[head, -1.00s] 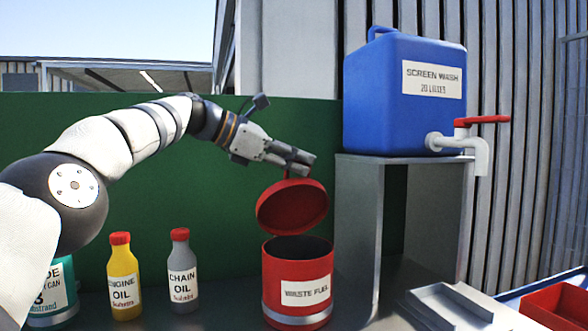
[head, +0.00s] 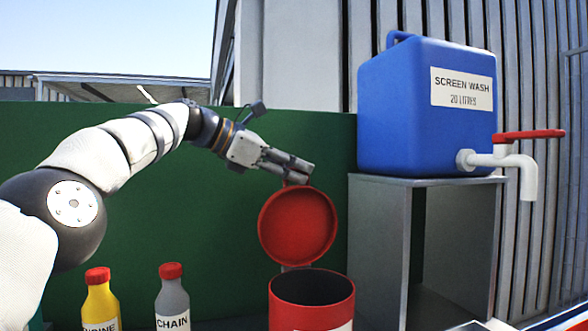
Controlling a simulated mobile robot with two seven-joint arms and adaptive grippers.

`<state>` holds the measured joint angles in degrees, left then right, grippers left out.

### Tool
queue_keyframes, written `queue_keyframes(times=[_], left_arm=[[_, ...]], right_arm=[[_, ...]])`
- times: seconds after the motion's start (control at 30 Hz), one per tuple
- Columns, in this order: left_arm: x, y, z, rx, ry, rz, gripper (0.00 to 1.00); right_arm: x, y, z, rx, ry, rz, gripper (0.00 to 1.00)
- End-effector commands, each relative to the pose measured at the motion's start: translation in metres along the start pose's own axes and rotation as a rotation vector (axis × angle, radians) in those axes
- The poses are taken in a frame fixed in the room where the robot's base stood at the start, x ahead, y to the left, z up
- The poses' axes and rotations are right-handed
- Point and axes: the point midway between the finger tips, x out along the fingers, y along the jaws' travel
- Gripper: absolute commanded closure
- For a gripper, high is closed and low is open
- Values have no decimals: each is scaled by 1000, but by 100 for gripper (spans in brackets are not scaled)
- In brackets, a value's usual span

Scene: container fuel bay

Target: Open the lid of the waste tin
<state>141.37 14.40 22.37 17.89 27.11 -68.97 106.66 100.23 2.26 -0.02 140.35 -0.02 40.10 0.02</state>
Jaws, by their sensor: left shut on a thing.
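The red waste tin (head: 312,311) stands on the bench at the lower middle of the head view, its mouth open and dark inside. Its round red lid (head: 298,226) stands nearly upright above the back rim, its inner face toward me. My left gripper (head: 300,173) is at the top edge of the lid, shut on it; the fingers hide the exact grip point. My right gripper is not in view.
A blue screen wash container (head: 412,115) with a white tap and red lever (head: 528,134) sits on a grey stand (head: 380,235) to the right. A yellow bottle (head: 101,300) and a grey bottle (head: 172,296) stand left of the tin. A green panel (head: 200,225) is behind.

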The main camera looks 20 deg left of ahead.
Motion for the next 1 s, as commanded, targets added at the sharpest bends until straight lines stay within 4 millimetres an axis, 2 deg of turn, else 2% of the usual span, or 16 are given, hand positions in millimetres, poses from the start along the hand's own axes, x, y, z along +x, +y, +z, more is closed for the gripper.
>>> queue_keyframes(times=[0.03, 0.37, 0.4, 0.43, 0.8, 0.87, 1.0], left_arm=[[5, 0, -9, 1, 16, -2, 100], [6, 0, -10, 0, 18, -4, 100], [6, 0, -10, 0, 18, -4, 78], [6, 0, -10, -1, 18, -5, 71], [5, -1, -11, -4, 19, -8, 70], [-1, 0, -10, -4, 19, -8, 70], [-28, 0, -8, -4, 13, -5, 70]], right_arm=[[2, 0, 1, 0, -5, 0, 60], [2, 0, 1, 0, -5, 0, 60], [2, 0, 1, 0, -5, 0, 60], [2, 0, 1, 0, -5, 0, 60], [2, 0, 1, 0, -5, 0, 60], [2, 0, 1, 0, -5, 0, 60], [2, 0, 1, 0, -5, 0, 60]])
